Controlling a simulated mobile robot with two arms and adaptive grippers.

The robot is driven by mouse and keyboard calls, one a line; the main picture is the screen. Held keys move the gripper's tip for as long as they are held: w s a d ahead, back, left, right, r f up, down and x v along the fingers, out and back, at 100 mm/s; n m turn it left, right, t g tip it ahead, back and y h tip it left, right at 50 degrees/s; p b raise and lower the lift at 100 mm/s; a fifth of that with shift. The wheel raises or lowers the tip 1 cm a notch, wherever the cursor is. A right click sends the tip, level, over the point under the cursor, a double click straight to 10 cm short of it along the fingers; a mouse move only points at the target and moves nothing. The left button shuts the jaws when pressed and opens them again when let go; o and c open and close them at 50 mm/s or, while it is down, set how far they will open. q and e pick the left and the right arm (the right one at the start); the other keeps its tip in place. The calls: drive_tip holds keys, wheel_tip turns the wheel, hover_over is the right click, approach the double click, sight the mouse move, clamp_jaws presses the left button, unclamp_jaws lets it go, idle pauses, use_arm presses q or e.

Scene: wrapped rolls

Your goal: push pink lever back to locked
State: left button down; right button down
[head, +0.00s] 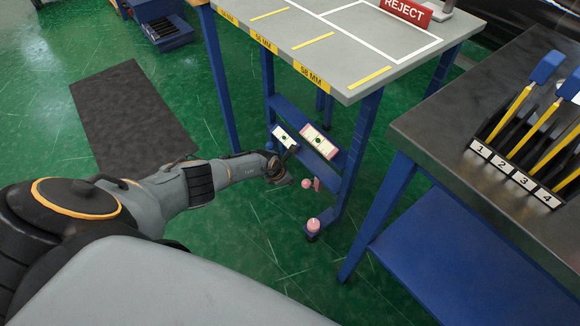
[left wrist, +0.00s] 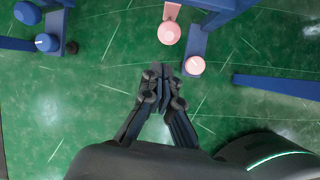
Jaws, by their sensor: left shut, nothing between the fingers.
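The pink lever (head: 317,185) has a round pink knob (head: 306,183) and hangs low at the blue frame of the grey-topped table. In the left wrist view the knob (left wrist: 169,33) sits at the end of a short pink stem (left wrist: 172,11). A second pink, round-topped piece (head: 313,226) is on the frame's foot; it also shows in the left wrist view (left wrist: 194,66). My left gripper (head: 285,165) is shut and empty, a little left of the lever in the head view. In the left wrist view its fingertips (left wrist: 161,70) are below the knob, apparently apart from it.
A pink-framed label (head: 318,141) and a blue-framed label (head: 285,137) are on the frame's lower bar. A blue knob (left wrist: 27,13) shows at the left wrist view's upper left. A metal bench (head: 440,128) stands right. Green floor (head: 245,255) is open in front.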

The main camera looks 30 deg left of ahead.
use_arm(q)
drive_tip(key=shift+r, duration=0.25)
use_arm(e)
drive_tip(key=shift+s+f, duration=0.4)
drive_tip(key=shift+f, duration=0.35)
